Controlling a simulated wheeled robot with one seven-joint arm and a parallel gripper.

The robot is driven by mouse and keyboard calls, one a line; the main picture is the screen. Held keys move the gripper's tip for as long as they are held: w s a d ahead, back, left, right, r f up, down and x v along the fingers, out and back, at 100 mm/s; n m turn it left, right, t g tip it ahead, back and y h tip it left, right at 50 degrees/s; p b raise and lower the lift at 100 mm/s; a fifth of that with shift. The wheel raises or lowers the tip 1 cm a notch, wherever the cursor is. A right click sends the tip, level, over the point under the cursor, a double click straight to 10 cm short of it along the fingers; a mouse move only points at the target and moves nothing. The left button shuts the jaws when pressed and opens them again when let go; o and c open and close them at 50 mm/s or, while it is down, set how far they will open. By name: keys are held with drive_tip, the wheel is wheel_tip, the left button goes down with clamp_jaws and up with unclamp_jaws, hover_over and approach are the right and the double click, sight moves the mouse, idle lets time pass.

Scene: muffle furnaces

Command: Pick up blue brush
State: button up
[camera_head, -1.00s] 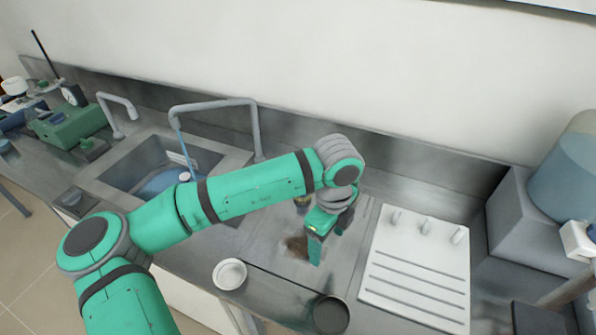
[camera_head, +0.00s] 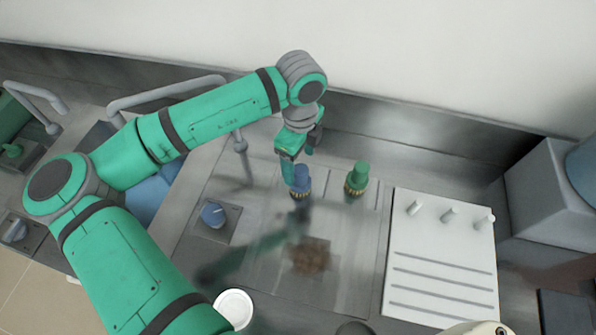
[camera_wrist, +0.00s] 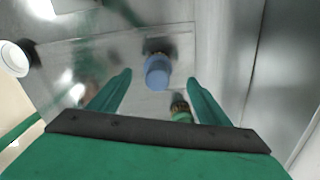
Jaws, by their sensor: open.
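The blue brush (camera_head: 301,181) stands upright on the steel counter, with a blue handle on top and bristles at the bottom. My gripper (camera_head: 291,172) is open, pointing down just above and beside the blue handle. In the wrist view the blue brush (camera_wrist: 158,72) lies between and beyond the two open green fingers (camera_wrist: 156,88). I see no contact, and the gap to the handle is hard to judge.
A green brush (camera_head: 357,178) stands just right of the blue one. A white grooved board with pegs (camera_head: 442,255) lies further right. A brown patch (camera_head: 309,255) and a white dish (camera_head: 234,308) are in front. A tall faucet (camera_head: 170,93) is at the left.

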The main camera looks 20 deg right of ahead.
sight(300, 169)
drive_tip(key=f, duration=0.4)
drive_tip(key=shift+s+f, duration=0.1)
drive_tip(key=shift+s, duration=0.15)
drive_tip(key=shift+f, duration=2.4)
drive_tip(key=shift+c, duration=0.3)
drive_tip(key=c, duration=1.1)
drive_tip(key=shift+c, duration=0.2)
